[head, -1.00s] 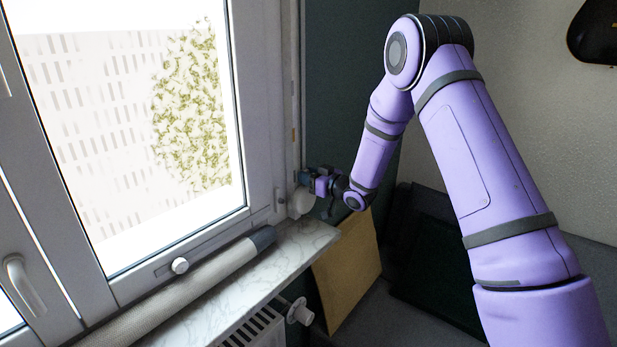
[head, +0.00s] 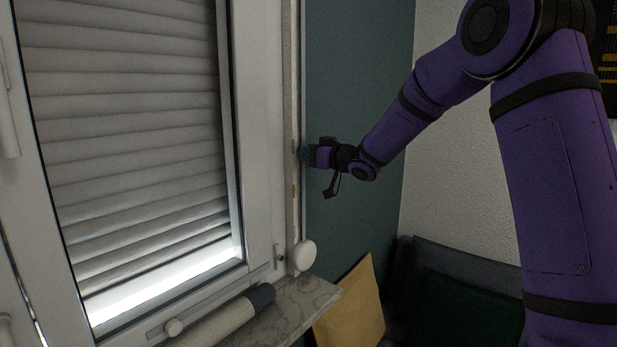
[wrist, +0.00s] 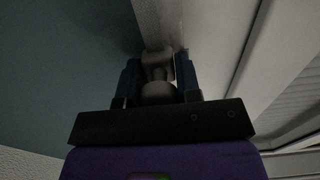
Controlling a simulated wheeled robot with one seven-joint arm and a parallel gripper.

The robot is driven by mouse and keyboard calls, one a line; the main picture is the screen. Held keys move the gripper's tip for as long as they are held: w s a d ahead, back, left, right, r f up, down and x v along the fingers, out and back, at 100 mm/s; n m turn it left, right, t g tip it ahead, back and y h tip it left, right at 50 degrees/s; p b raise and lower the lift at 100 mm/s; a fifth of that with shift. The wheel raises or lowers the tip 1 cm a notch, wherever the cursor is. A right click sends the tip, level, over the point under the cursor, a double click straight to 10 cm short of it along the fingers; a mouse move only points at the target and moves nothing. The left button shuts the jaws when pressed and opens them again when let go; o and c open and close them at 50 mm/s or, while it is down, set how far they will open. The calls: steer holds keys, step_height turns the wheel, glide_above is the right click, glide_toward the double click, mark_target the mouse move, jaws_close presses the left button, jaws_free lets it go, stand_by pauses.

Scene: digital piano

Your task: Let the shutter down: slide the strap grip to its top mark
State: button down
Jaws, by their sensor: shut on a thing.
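The shutter (head: 130,140) hangs behind the window pane in the head view, covering most of it. A bright strip of glass shows under its lower edge. My gripper (head: 305,154) is at the narrow strip beside the window's right frame, well above the sill. In the wrist view my gripper (wrist: 158,85) is shut on the strap grip (wrist: 158,91), a pale knobbed piece between its dark blue fingers. In the head view the fingers hide the grip. I cannot make out the top mark.
A round white strap winder (head: 304,255) sits low on the strip, just above the marble sill (head: 305,298). A grey roll (head: 225,318) lies along the sill. A yellowish board (head: 352,305) leans below at the right. The teal wall beside my gripper is bare.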

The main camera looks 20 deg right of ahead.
steer(key=shift+r, duration=1.25)
steer(key=shift+r, duration=0.1)
steer(key=c, duration=0.8)
jaws_free()
steer(key=shift+s+d, duration=0.15)
steer(key=v, duration=1)
steer(key=shift+s+d, duration=0.15)
steer(key=shift+s, duration=0.05)
